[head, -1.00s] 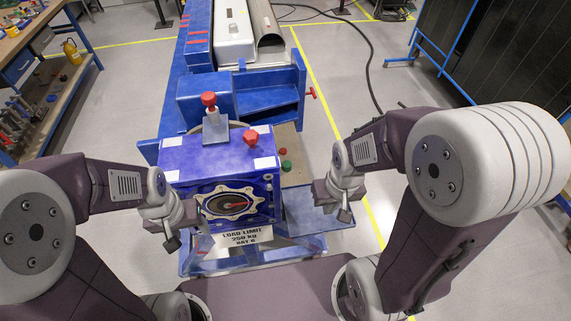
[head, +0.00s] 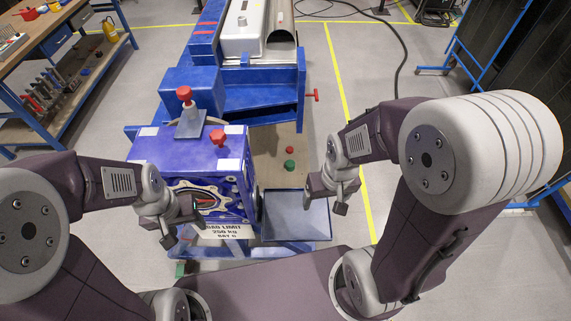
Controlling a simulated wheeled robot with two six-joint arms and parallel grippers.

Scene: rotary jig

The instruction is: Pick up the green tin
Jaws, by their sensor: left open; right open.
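A small green cylinder (head: 289,165), which looks like the green tin, stands on a tan surface (head: 270,172) right of the blue box. My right gripper (head: 330,198) is open and empty, to the right of and nearer than the green tin, over the right edge of a blue-grey tray. My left gripper (head: 183,225) is open in front of the blue box (head: 180,155). I see nothing held between its fingers.
A red knob-like piece (head: 290,150) sits just behind the green tin. The blue-grey tray (head: 300,215) looks empty. Red knobs (head: 184,94) rise from the blue box. A workbench (head: 60,35) stands at left.

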